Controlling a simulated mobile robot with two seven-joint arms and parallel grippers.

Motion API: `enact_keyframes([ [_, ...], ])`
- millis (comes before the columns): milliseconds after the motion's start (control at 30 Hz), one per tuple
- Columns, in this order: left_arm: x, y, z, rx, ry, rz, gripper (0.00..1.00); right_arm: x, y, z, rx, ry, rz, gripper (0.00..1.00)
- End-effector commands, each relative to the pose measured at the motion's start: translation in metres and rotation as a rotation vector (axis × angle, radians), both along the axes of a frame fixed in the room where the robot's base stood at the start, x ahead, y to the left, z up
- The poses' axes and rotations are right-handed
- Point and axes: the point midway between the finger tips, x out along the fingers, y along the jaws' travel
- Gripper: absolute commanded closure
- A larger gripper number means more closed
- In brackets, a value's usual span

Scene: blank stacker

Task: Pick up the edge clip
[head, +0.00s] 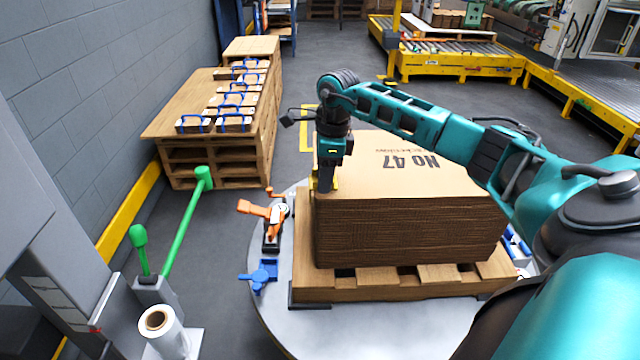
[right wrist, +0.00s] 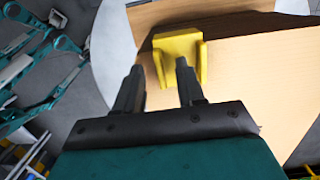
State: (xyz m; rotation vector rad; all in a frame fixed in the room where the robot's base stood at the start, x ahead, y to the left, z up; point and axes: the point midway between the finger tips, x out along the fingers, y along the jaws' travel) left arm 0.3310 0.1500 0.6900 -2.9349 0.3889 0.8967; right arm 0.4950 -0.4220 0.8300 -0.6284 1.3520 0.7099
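The yellow edge clip (right wrist: 179,46) sits on an edge of the cardboard stack in the right wrist view. In the head view the clip (head: 336,183) shows only in part at the stack's left corner, mostly hidden behind my right gripper (head: 325,188). In the right wrist view my right gripper (right wrist: 159,68) is open, its two fingers apart with nothing visibly held. Its fingertips point at the clip; one is left of it and the other overlaps its lower part. Whether they touch it cannot be told. My left gripper is not in view.
The cardboard stack (head: 410,230) rests on a wooden pallet (head: 390,289) on a round grey plate (head: 280,322). An orange-handled clamp (head: 268,215) and a blue knob (head: 262,276) stand left of it. A film roll (head: 160,322) and green-ended bars (head: 185,225) are further left.

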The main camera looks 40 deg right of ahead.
Motion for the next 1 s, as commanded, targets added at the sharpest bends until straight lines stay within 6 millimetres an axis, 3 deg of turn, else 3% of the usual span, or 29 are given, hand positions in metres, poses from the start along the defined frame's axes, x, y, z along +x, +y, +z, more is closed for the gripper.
enact_keyframes([
  [267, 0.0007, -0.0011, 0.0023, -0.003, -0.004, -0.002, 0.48, 0.0007, 0.0004, -0.0051, 0.000, -0.001, 0.000, 0.63],
  [667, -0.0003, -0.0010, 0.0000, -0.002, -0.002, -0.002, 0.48, 0.0006, 0.0002, -0.0047, 0.000, -0.001, 0.000, 1.00],
  [1000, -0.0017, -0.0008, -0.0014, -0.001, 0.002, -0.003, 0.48, 0.0007, 0.0002, -0.0045, 0.000, -0.002, -0.001, 1.00],
])
